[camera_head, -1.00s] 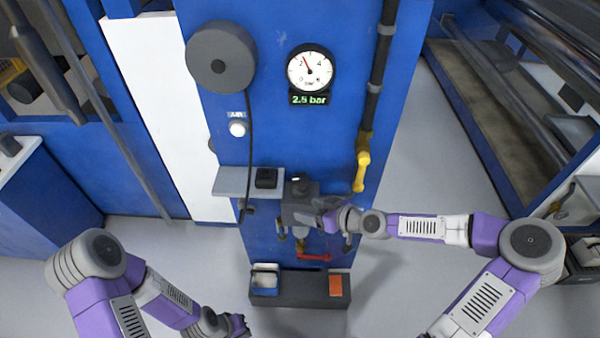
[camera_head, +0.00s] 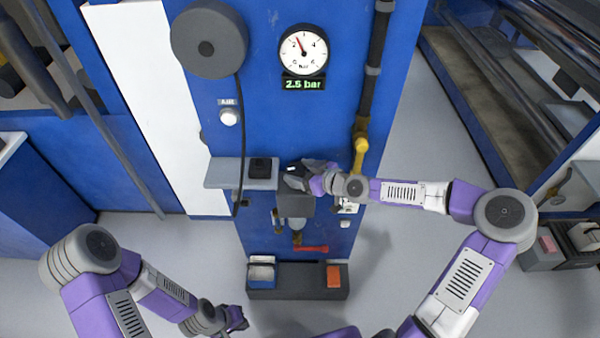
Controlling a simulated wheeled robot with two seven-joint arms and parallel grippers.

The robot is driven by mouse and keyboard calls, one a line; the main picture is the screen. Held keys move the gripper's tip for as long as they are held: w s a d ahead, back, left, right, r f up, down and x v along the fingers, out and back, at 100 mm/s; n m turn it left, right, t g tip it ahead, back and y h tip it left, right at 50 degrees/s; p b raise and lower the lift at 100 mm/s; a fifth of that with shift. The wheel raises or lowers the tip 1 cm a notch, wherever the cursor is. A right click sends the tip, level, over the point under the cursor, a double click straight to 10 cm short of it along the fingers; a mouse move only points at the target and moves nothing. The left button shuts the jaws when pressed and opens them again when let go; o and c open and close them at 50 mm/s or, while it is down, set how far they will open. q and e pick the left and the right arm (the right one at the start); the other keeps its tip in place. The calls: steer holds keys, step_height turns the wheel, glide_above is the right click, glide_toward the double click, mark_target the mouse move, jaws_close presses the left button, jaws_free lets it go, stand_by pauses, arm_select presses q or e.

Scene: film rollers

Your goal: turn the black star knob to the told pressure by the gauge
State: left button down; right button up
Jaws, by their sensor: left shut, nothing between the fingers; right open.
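The black star knob (camera_head: 292,170) sits on top of the grey regulator body (camera_head: 295,206) on the blue panel. My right gripper (camera_head: 303,178) is open at the knob, its dark fingers overlapping it; contact cannot be made out. The round gauge (camera_head: 303,50) above has its red needle up and slightly left, between 2 and 3. The green display (camera_head: 304,84) under it reads 2.5 bar. My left gripper (camera_head: 240,320) is shut and empty, low in the view, in front of the panel and away from the knob.
A grey shelf (camera_head: 220,174) with a black block (camera_head: 260,167) is left of the knob. A yellow valve lever (camera_head: 359,155) on the dark pipe is close to my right wrist. A red handle (camera_head: 311,249) and a dark tray (camera_head: 295,293) are below.

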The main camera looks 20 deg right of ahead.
steer(key=shift+w+a, duration=0.1)
steer(key=shift+w, duration=0.05)
steer(key=c, duration=0.8)
steer(key=shift+a+f+h+b, duration=0.15)
steer(key=shift+h+b, duration=0.15)
steer(key=shift+s+a+f+m+t+h+b, duration=0.1)
steer(key=shift+m+t+h+b, duration=0.15)
steer(key=shift+m+h+b, duration=0.25)
steer(key=shift+s+a+f+m+t+h+b, duration=0.1)
steer(key=shift+m+t+h+b, duration=0.25)
steer(key=shift+b, duration=0.2)
steer(key=shift+d+r+m+h+b, duration=0.1)
steer(key=shift+r+m+h+b, duration=0.1)
steer(key=shift+m+h+b, duration=0.35)
steer(key=o, duration=0.8)
steer(key=shift+r, duration=0.1)
